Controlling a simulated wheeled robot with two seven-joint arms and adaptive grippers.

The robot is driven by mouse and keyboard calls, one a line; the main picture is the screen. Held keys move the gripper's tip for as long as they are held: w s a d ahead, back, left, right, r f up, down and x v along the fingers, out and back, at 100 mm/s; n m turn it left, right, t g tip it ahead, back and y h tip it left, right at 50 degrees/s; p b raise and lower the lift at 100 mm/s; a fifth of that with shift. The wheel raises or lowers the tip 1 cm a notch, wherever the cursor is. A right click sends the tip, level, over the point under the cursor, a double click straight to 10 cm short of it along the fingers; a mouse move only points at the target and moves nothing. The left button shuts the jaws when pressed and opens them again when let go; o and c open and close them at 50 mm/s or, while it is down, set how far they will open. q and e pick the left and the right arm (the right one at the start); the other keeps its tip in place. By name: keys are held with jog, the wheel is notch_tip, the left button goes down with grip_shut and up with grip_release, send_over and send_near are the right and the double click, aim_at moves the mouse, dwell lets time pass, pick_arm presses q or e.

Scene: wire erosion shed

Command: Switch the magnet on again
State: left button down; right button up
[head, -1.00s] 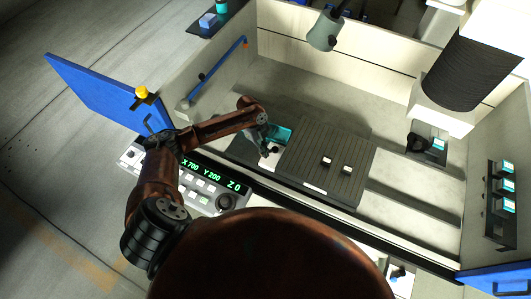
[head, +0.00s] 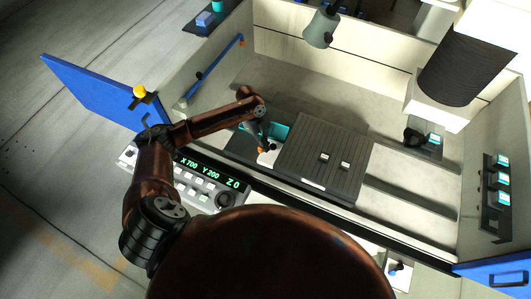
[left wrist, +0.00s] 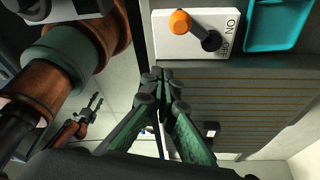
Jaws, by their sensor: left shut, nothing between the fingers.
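The magnet is a dark slatted plate (head: 325,158) on the machine bed; its slats also show in the left wrist view (left wrist: 235,95). At its left end is a white switch plate (head: 268,157), marked ON and OFF in the left wrist view (left wrist: 170,50). Its lever has an orange knob (left wrist: 181,22) and a dark hub (left wrist: 210,40). The knob points away from the lettering; I cannot tell the setting. My left gripper (left wrist: 164,78) is shut and empty beside the switch plate, apart from the knob. My right gripper (left wrist: 94,101) seems to show small in the left wrist view, its fingers unclear.
A teal tray (head: 279,131) lies beside the switch plate. Two small pale blocks (head: 324,157) (head: 345,165) sit on the slatted plate. A control panel (head: 205,188) stands in front, and a large column head (head: 435,105) hangs at the right. The bed behind the plate is clear.

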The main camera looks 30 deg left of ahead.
pick_arm(q)
jog(key=v, duration=0.4)
jog(key=shift+w+b, duration=0.15)
jog(key=shift+b, duration=0.15)
pick_arm(e)
jog(key=shift+w+a+f, duration=0.2)
jog(key=shift+w+f, duration=0.15)
jog(key=shift+f, duration=0.1)
pick_arm(q)
jog(key=shift+f, duration=0.1)
pick_arm(e)
jog(key=shift+s+d, duration=0.1)
jog(key=shift+d, duration=0.15)
